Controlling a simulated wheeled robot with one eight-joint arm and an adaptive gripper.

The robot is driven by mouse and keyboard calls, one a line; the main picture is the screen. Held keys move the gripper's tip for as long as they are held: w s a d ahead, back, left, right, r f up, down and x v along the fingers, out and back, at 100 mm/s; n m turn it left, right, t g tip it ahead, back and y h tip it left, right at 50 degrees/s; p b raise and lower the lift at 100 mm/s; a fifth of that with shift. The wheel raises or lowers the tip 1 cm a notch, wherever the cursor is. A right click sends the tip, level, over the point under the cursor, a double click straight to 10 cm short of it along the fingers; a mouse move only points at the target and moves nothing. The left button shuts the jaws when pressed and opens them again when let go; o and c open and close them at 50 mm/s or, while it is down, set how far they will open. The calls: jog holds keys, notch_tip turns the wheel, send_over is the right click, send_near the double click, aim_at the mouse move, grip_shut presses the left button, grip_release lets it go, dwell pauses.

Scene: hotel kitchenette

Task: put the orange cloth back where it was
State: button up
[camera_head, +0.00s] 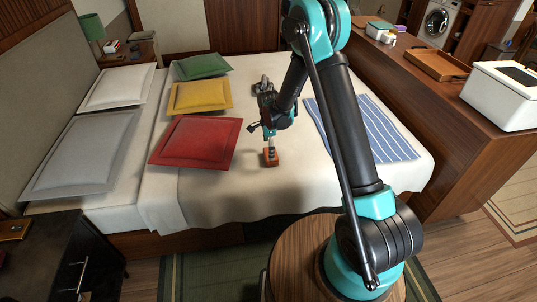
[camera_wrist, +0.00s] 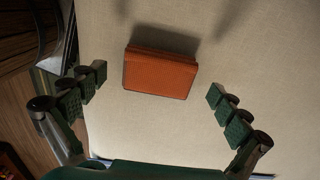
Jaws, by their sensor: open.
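A small orange block-like folded cloth (camera_head: 271,158) lies on the white bed (camera_head: 215,200), close to its front edge. It also shows in the wrist view (camera_wrist: 160,73), flat on the pale bedcover. My gripper (camera_head: 269,143) points down right above it. In the wrist view my gripper (camera_wrist: 157,84) is open, with one finger to the left and one to the right of the orange cloth, both apart from it. Whether the fingertips are level with the cloth I cannot tell. Where the cloth was before does not show.
Red (camera_head: 195,141), yellow (camera_head: 201,97) and green (camera_head: 202,65) cushions lie left on the bed. A blue-striped cloth (camera_head: 385,138) lies right, partly behind my arm. A wooden counter (camera_head: 450,125) at right bears an open wooden tray (camera_head: 437,65) and a white box (camera_head: 500,100).

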notch_tip(320, 180, up, 8)
jog(key=s+d+r+n+t, duration=0.1)
jog(key=s+d+r+n, duration=0.3)
jog(key=d+r, duration=0.4)
jog(key=s+d+r+n+t, duration=0.2)
jog(key=s+d+n, duration=0.8)
jog(key=s+d, duration=0.9)
jog(key=s+t, duration=0.1)
jog(key=s, duration=0.3)
jog(key=shift+r+n, duration=0.15)
jog(key=shift+n, duration=0.25)
